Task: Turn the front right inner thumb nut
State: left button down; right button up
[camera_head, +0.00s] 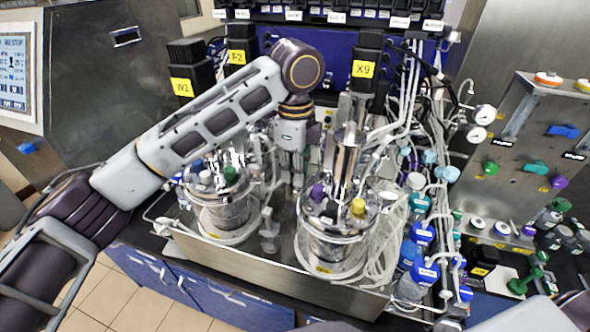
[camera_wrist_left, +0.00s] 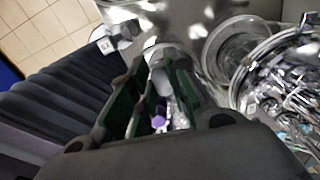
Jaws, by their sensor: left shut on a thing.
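Two glass bioreactor vessels with shiny metal lids stand side by side, a left vessel (camera_head: 222,212) and a right vessel (camera_head: 330,245). My left arm reaches over the left vessel. My left gripper (camera_head: 295,172) points down between the two vessels in the head view. In the wrist view, the fingers of the left gripper (camera_wrist_left: 160,108) are close around something small at the inner side of a vessel. A small purple piece (camera_wrist_left: 159,121) shows between them. The front right inner thumb nut is mostly hidden by the fingers. My right gripper is out of view.
Clear tubing and blue-capped bottles (camera_head: 411,280) crowd the right vessel's right side. A purple cap (camera_head: 317,192) and a yellow cap (camera_head: 358,207) stand on its lid. Dark labelled motors, one marked X9 (camera_head: 363,69), rise behind. A metal panel (camera_head: 545,125) stands right.

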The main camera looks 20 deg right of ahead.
pick_arm(q)
jog(key=shift+r+m, duration=0.1)
jog(key=shift+m, duration=0.5)
jog(key=c, duration=1.4)
grip_release()
jog(key=shift+o, duration=0.2)
notch_tip(320, 180, up, 12)
jog(key=shift+w, duration=0.1)
